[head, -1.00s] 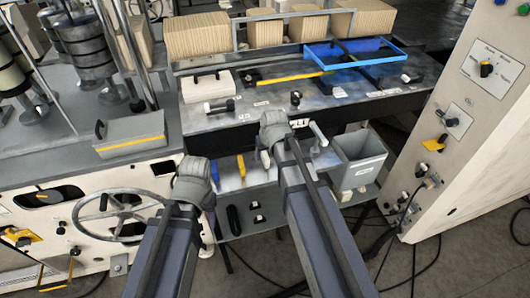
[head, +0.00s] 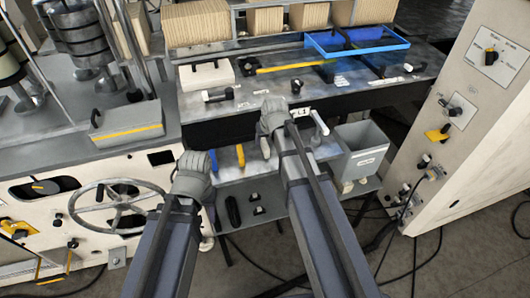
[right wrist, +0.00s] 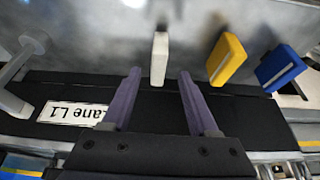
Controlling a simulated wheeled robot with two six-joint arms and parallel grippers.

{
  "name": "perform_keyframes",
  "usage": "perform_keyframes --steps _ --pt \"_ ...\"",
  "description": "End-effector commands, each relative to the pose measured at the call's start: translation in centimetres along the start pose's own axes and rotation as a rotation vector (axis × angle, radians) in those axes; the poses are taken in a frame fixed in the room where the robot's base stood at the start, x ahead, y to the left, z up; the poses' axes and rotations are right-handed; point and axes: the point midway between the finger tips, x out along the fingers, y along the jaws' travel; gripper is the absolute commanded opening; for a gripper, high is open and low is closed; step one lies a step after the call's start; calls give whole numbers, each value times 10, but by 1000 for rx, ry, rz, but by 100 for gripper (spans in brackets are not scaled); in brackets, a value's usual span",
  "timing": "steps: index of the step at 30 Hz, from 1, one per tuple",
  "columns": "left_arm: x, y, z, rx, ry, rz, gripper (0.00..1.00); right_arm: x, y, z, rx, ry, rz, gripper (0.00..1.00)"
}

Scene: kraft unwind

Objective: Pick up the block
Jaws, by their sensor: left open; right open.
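A pale, off-white block (right wrist: 160,58) stands between the two fingertips of my right gripper (right wrist: 159,75) in the right wrist view, with gaps at both sides. The fingers are open, and I cannot tell how far past the block's near end they reach. A yellow block (right wrist: 227,60) and a blue block (right wrist: 280,68) stand to its right. In the head view the yellow block (head: 240,156) and blue block (head: 214,161) show on the lower shelf between my grippers. My right gripper (head: 272,115) hides most of the pale block there. My left gripper (head: 192,165) is open and empty, left of the blue block.
A worktop (head: 240,105) with a blue frame (head: 357,42) overhangs the shelf. A lever (head: 318,122) and a grey bin (head: 361,150) are right of my right gripper. A handwheel (head: 118,205) is at left, and a control cabinet (head: 465,120) at right. Cables lie on the floor.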

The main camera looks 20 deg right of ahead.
Motion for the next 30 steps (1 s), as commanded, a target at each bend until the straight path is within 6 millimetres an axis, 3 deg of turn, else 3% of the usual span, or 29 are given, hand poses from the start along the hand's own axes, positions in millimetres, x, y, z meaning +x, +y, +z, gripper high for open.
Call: perform_keyframes --steps 1,9,18,30 --pt "11 1 -1 0 0 0 55 11 1 2 0 0 0 60" --pt "40 4 -2 0 0 0 55 42 2 4 0 0 0 60" --pt "40 4 -2 0 0 0 55 42 2 3 0 0 0 59" --pt "40 4 -2 0 0 0 55 42 2 3 0 0 0 14"
